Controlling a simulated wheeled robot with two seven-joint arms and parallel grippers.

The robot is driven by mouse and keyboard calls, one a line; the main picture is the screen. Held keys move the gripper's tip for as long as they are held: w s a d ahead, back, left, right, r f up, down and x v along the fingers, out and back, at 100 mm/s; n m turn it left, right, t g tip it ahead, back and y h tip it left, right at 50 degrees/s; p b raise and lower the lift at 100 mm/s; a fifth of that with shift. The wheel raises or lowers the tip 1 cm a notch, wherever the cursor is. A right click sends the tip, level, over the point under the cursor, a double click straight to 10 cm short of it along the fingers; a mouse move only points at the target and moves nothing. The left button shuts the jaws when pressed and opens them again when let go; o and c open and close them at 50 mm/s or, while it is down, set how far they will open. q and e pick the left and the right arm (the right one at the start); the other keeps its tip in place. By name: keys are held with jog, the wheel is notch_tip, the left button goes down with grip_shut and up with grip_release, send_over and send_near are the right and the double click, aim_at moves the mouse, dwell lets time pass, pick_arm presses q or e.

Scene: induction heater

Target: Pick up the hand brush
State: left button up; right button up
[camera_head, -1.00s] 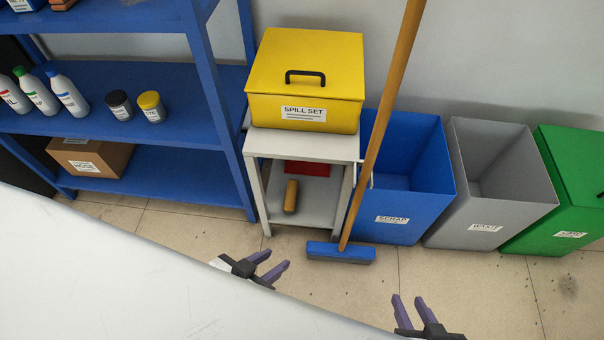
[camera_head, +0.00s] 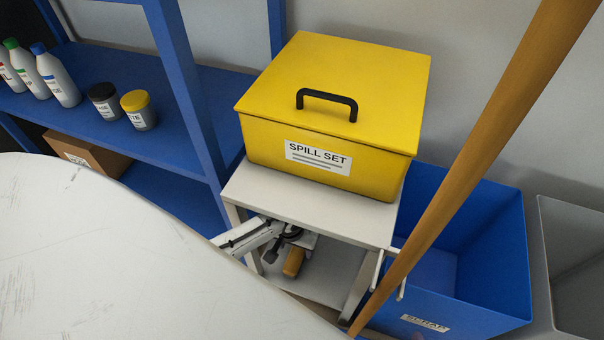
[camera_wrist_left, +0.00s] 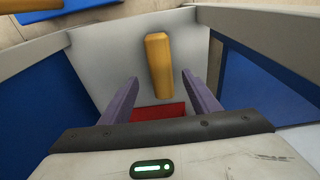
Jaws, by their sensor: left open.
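The hand brush (camera_head: 294,262) lies on the lower shelf of the small grey stand, with its yellow-brown wooden body showing in the head view. My left gripper (camera_head: 284,250) reaches into the stand from the left, just above and behind the brush; its fingers are mostly hidden there. In the left wrist view the brush (camera_wrist_left: 159,62) shows between and ahead of my two purple fingers (camera_wrist_left: 160,78). They are spread, with a gap on each side of it, and hold nothing. My right gripper does not show clearly.
The grey stand (camera_head: 310,212) carries the yellow spill set box (camera_head: 330,110); its top closely overhangs my left wrist. A red item (camera_wrist_left: 158,111) lies on the shelf near my fingers. A long wooden broom handle (camera_head: 470,150) leans at right before the blue bin (camera_head: 490,240).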

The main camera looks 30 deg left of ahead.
aim_at(297, 252)
pick_arm(q)
jog(key=f+b, duration=0.1)
jog(key=f, duration=0.1)
jog(key=f+b, duration=0.2)
jog(key=w+f+b, duration=0.1)
jog(key=f, duration=0.1)
jog(key=shift+a+f, duration=0.1)
jog(key=shift+a, duration=0.15)
jog(key=shift+w+f+b, duration=0.2)
jog(key=shift+f+b, duration=0.2)
jog(key=shift+f, duration=0.1)
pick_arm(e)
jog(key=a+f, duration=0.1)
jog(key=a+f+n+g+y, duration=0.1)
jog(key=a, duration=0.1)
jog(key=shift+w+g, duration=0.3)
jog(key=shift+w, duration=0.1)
pick_arm(q)
jog(key=shift+r, duration=0.1)
jog(key=shift+c, duration=0.4)
jog(key=c, duration=1.2)
jog(key=shift+c, duration=0.2)
jog(key=shift+r, duration=0.1)
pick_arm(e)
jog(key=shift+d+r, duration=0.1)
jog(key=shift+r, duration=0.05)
